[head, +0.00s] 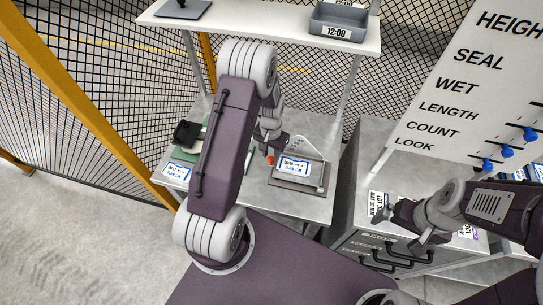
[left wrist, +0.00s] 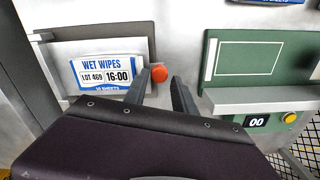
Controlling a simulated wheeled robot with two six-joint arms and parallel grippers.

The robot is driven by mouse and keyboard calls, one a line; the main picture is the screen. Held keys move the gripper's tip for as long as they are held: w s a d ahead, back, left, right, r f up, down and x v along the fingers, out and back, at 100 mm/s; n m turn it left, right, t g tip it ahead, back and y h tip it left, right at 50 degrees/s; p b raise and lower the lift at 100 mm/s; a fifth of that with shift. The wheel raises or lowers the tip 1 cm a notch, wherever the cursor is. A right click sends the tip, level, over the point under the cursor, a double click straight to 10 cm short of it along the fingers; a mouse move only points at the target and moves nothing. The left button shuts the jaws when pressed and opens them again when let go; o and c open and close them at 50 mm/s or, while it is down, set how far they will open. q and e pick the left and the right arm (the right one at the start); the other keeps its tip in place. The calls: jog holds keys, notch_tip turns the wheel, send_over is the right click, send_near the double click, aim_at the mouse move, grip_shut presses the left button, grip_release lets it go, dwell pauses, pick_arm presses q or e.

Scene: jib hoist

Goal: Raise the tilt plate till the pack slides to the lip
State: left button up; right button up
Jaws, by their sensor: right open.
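The tilt plate (head: 312,187) is a grey plate on the bench, lying flat or nearly so in the head view. The wet wipes pack (head: 294,166), white and blue, lies on it; in the left wrist view the pack (left wrist: 104,72) reads "WET WIPES". An orange-red knob (left wrist: 160,74) is at the plate's edge, and it also shows in the head view (head: 270,160). My left gripper (left wrist: 161,80) is open, its fingers apart with the knob showing between their tips; contact cannot be told. My right gripper (head: 392,230) is open over the drawer cabinet.
A green board (left wrist: 255,58) with a display reading "00" stands beside the plate. Another labelled pack (head: 177,170) and a black block (head: 187,133) are at the bench's left. A shelf (head: 270,32) with a grey bin (head: 338,22) is above. A slider board (head: 480,80) rises at right.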

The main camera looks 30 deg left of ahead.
pick_arm(q)
jog(key=shift+s+d+f, duration=0.1)
jog(key=shift+s+f, duration=0.05)
jog(key=shift+f, duration=0.4)
jog(key=shift+s+d+f, duration=0.1)
jog(key=shift+s+f, duration=0.05)
jog(key=shift+f, duration=0.4)
jog(key=shift+w+a+f, duration=0.1)
grip_shut()
dwell(0.5)
